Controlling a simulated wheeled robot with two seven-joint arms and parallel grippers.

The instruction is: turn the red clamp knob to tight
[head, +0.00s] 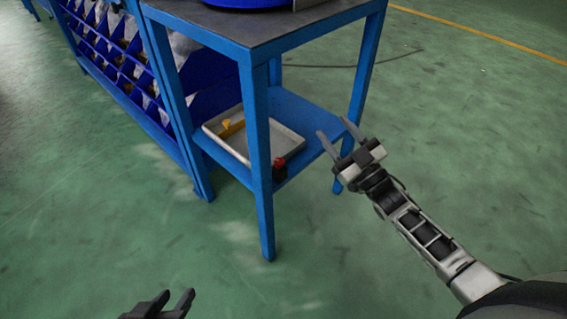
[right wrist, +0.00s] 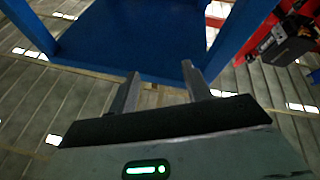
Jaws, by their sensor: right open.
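The red clamp knob (head: 279,168) is small in the head view, at the front corner of a metal tray (head: 291,142) on the table's lower shelf. Its pointer or setting is too small to read. My right gripper (head: 333,126) is open and empty, to the right of the knob and apart from it. In the right wrist view its two fingers (right wrist: 160,70) are spread, with a blue panel beyond them. I cannot make out the knob for certain there. My left gripper (head: 177,293) is at the bottom edge of the head view, fingers apart and empty, away from the table.
The blue table's legs (head: 258,160) frame the lower shelf (head: 309,118). A yellow piece (head: 231,127) lies in the tray. A rack of blue bins (head: 117,62) stands at left. A red and black object (right wrist: 290,42) shows in the right wrist view. Green floor is clear at right.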

